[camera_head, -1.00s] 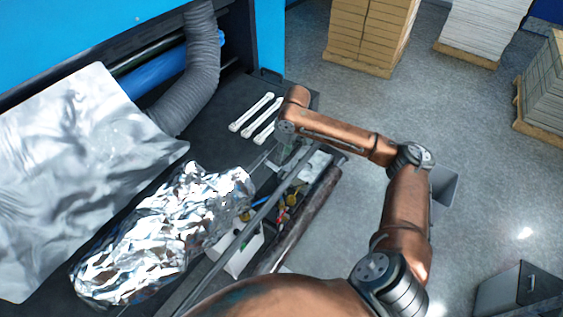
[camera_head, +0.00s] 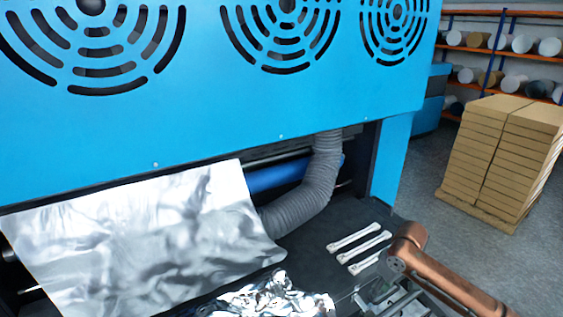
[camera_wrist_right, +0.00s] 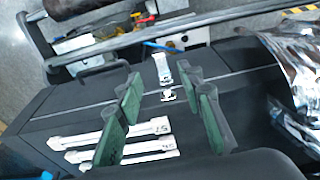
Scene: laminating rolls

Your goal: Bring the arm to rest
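My right arm comes in at the lower right of the head view. My right gripper (camera_head: 380,296) is partly cut off by the bottom edge there, beside the wrenches. In the right wrist view its green-padded fingers (camera_wrist_right: 162,95) are spread apart, with nothing gripped. Three pale wrenches (camera_head: 356,237) lie side by side on the dark machine surface. In the right wrist view pale wrenches (camera_wrist_right: 110,134) lie below and beside the fingers. A small white piece (camera_wrist_right: 164,70) shows between the fingers, apart from the pads. My left gripper is in neither current view.
A silver sheet (camera_head: 140,235) hangs out of the blue machine (camera_head: 250,100). A grey hose (camera_head: 308,198) runs down beside it. Crumpled foil (camera_head: 265,300) lies at the bottom. Stacked boxes (camera_head: 495,160) and roll shelves (camera_head: 510,42) stand at right, with open floor (camera_head: 465,235) before them.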

